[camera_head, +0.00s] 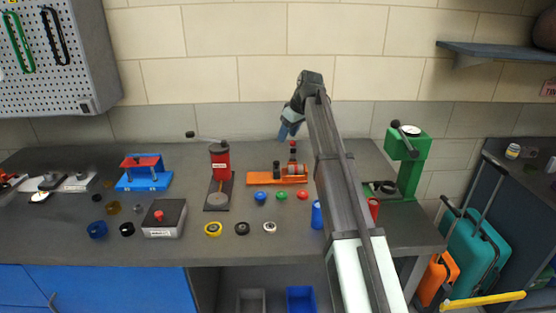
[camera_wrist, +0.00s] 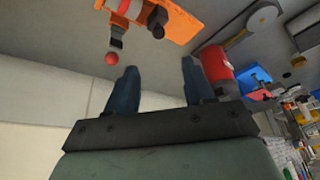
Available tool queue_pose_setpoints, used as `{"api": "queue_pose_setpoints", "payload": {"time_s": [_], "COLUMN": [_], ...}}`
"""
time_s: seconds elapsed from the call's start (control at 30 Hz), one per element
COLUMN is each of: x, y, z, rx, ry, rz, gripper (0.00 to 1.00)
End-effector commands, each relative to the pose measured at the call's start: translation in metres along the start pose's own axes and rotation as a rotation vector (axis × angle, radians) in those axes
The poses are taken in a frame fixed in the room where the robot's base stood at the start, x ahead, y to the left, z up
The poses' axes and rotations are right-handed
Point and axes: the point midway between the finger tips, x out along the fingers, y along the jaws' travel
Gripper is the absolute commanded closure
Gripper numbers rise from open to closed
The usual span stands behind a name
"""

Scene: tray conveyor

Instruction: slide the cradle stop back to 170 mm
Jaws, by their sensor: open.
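An orange cradle rail (camera_head: 262,178) lies on the grey bench near the middle in the head view, and it also shows at the top of the wrist view (camera_wrist: 192,28). A dark upright part with a red ball knob (camera_wrist: 111,58) stands at it; I take this to be the cradle stop (camera_head: 293,156). My gripper (camera_head: 285,132) is above and behind the rail. In the wrist view its two blue fingers (camera_wrist: 158,78) are apart with nothing between them. The knob is just beyond the left finger, apart from it. Any millimetre scale is too small to read.
A red press (camera_head: 220,162) stands left of the rail, and a green press (camera_head: 408,160) stands to the right. Small coloured caps (camera_head: 281,196) lie in front of the rail. A blue cylinder (camera_head: 317,214) stands beside my arm. The wall is close behind.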

Motion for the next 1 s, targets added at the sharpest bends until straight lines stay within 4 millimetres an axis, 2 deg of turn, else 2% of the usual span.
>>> {"api": "queue_pose_setpoints", "payload": {"time_s": [0.17, 0.7, 1.0], "x": [0.011, 0.102, 0.132], "y": [0.002, 0.001, 0.001], "z": [0.003, 0.003, 0.003], "rx": [0.003, 0.001, 0.001], "ry": [-0.007, -0.006, -0.004], "rz": [0.000, 0.000, 0.002], "gripper": [0.47, 0.47, 0.47]}}
